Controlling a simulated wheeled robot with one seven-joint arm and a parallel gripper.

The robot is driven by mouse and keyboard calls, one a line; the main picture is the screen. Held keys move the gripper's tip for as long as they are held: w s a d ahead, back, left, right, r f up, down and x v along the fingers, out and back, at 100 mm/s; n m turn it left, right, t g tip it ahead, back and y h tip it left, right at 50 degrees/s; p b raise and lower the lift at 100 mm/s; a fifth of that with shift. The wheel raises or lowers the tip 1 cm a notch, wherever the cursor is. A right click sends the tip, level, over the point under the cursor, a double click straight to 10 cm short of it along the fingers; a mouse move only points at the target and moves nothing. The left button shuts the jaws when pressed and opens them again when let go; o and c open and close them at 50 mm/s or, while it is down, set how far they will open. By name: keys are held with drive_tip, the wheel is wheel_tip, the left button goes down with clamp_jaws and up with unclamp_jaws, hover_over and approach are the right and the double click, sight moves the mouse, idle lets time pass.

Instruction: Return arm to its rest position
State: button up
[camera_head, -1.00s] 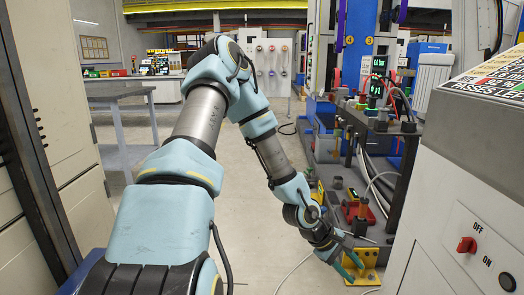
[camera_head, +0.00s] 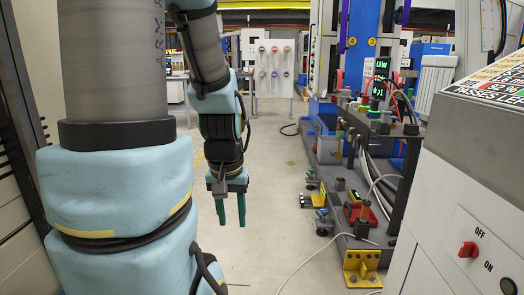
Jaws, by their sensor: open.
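My gripper (camera_head: 231,210) hangs from my arm left of the picture's middle, over the open grey floor. Its two green fingers point down and stand apart, with nothing between them. It is well to the left of the fixture station and touches nothing. My arm fills the left part of the view, with its lower links upright and close to the camera.
On the right is the station's grey base (camera_head: 335,215) with a red block (camera_head: 360,214) and a yellow bracket (camera_head: 361,267) at its near end. A cabinet with a red switch (camera_head: 467,249) stands at near right. Floor (camera_head: 275,200) between is clear, except for a thin cable.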

wheel_tip(320, 180, up, 15)
drive_tip(key=p, duration=1.4)
drive_tip(key=shift+r, duration=0.15)
drive_tip(key=shift+w, duration=0.1)
